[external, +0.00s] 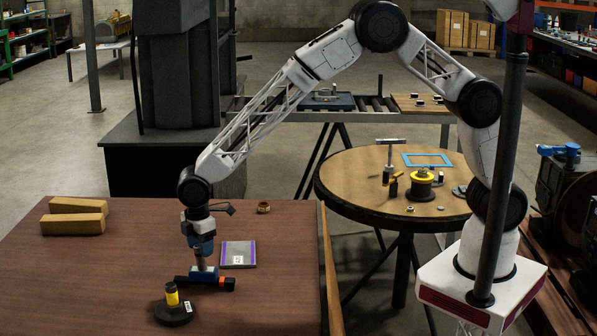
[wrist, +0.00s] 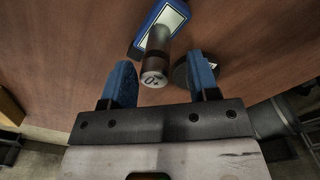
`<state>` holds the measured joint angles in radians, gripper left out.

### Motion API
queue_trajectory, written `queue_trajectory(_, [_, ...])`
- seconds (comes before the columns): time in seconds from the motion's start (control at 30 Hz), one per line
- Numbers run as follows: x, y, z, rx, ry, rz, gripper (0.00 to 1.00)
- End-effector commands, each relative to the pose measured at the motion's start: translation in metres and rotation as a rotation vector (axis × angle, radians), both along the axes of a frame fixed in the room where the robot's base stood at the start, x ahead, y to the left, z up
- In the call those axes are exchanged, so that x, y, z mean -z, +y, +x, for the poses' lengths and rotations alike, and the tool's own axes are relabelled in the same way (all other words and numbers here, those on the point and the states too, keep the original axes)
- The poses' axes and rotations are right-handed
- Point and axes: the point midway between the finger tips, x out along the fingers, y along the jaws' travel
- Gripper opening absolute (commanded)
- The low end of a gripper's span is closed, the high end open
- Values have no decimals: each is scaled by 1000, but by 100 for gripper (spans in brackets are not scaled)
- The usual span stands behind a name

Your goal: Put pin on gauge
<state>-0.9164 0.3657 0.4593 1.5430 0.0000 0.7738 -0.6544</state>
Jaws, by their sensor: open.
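The pin is a grey metal cylinder with a dark band (wrist: 157,50), and its marked end faces the wrist camera. It appears to stand upright on the blue gauge with a pale face (wrist: 142,40), though its contact at the bottom is hard to see. In the external view the pin (external: 199,257) rises from the gauge (external: 204,274) on the brown table. My gripper (wrist: 162,82) is open, with one blue finger on each side of the pin's upper end and visible gaps between. In the external view my gripper (external: 201,246) is directly above the gauge.
A black bar with an orange end (external: 227,284) lies beside the gauge. A grey flat case (external: 238,254), a brass nut (external: 263,207) and wooden blocks (external: 73,215) lie farther back. The table's left front is clear.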

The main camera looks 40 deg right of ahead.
Motion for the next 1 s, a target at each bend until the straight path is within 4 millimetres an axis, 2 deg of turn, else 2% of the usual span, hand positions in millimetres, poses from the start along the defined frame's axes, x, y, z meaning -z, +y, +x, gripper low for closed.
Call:
queue_trajectory(0.03, [-10, 1, 0, 0, -2, 3, 55])
queue_trajectory(0.3, [-52, 0, 0, 0, -1, 2, 55])
queue_trajectory(0.5, [-73, 0, 0, 0, 0, 0, 55])
queue_trajectory(0.7, [-81, 0, 0, 0, 0, 1, 55])
queue_trajectory(1.0, [-81, 0, 0, 0, 0, 0, 55])
